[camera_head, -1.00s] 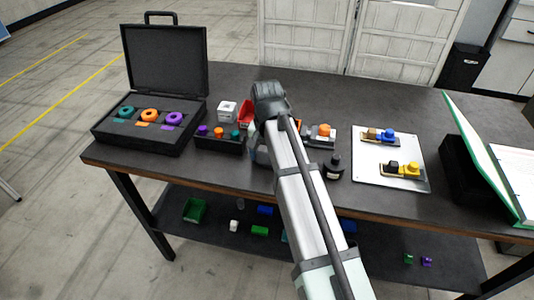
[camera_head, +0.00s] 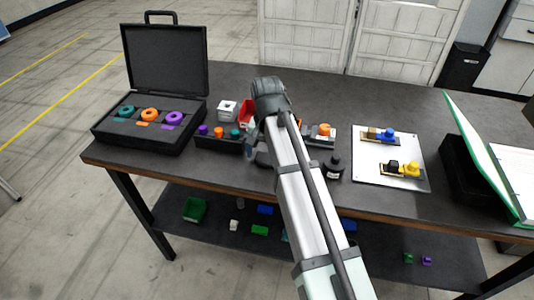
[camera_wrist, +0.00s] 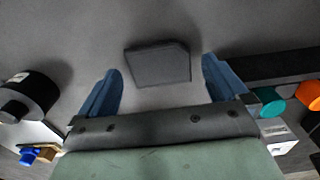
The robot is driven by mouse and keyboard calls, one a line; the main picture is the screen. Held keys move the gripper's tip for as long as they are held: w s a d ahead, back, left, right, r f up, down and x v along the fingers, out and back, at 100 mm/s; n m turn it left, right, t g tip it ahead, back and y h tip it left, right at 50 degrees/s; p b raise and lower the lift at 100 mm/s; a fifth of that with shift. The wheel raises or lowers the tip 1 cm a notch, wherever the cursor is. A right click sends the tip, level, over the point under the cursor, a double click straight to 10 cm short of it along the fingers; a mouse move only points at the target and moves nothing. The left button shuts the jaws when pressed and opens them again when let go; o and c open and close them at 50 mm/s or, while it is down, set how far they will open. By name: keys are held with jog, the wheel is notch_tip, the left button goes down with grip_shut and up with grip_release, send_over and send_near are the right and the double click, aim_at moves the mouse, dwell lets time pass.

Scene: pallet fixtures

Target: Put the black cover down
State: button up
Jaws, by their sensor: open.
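A dark, block-like piece with a cut corner, which looks like the black cover (camera_wrist: 158,64), is in the wrist view between and slightly beyond my two blue fingertips. It appears to rest on the dark table. My gripper (camera_wrist: 162,82) is open, with a visible gap between each finger and the cover. In the head view my arm hides the cover and most of my gripper; only a bit of the gripper (camera_head: 252,150) shows beside the arm.
A black tray of coloured pieces (camera_head: 218,145) and an open black case (camera_head: 150,137) lie to the left. A black round weight-like object (camera_head: 334,170) stands to the right, before a white plate (camera_head: 375,164). A green binder (camera_head: 482,152) is far right.

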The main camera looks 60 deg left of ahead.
aim_at(267, 158)
notch_tip(267, 158, up, 11)
dwell(0.5)
jog(key=shift+r, duration=0.1)
